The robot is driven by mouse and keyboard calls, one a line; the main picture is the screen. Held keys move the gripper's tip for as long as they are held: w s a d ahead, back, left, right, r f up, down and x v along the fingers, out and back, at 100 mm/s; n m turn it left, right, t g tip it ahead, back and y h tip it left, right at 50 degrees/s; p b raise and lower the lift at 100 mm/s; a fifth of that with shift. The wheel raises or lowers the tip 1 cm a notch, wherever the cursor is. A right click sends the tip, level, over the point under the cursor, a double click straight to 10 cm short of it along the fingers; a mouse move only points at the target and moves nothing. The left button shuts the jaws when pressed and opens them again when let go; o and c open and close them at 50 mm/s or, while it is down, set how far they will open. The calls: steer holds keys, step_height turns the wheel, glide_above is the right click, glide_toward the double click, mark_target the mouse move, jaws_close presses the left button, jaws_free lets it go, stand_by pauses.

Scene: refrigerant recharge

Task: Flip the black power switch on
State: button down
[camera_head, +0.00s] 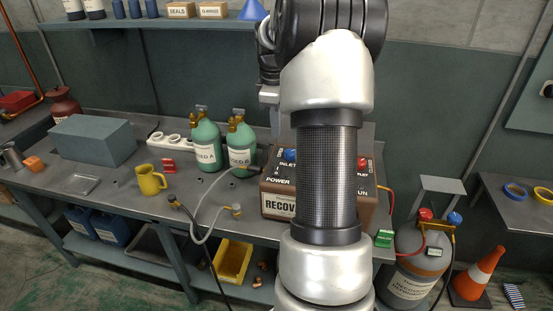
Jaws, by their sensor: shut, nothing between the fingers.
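The brown recovery machine (278,190) stands on the grey workbench, right of the green bottles. Its front shows a POWER label at the left, a blue INLET knob (290,155) above it and a white RECOVERY plate below. My arm covers the middle of its front. I cannot make out the black power switch; it is hidden or too small to tell. My gripper (274,122) shows only partly, left of my arm and above the machine's back left. It points down, shut and empty, apart from the panel as far as I can see.
Two green bottles (205,145) stand left of the machine, with a grey hose (205,200) looping in front. A yellow mug (149,180) and a grey box (95,140) are further left. A grey tank (415,255) and an orange cone (482,272) stand on the floor at right.

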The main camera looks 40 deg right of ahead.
mark_target(278, 169)
steer(key=f, duration=0.4)
steer(key=d+f, duration=0.1)
steer(key=f, duration=0.3)
steer(key=w+f, duration=0.1)
steer(key=f, duration=0.4)
steer(key=shift+w+d, duration=0.1)
steer(key=shift+d, duration=0.1)
steer(key=shift+f, duration=0.5)
steer(key=shift+w+d+f, duration=0.15)
steer(key=shift+f, duration=0.2)
steer(key=shift+r, duration=0.15)
steer(key=shift+s+a, duration=0.65)
steer(key=shift+a, duration=0.1)
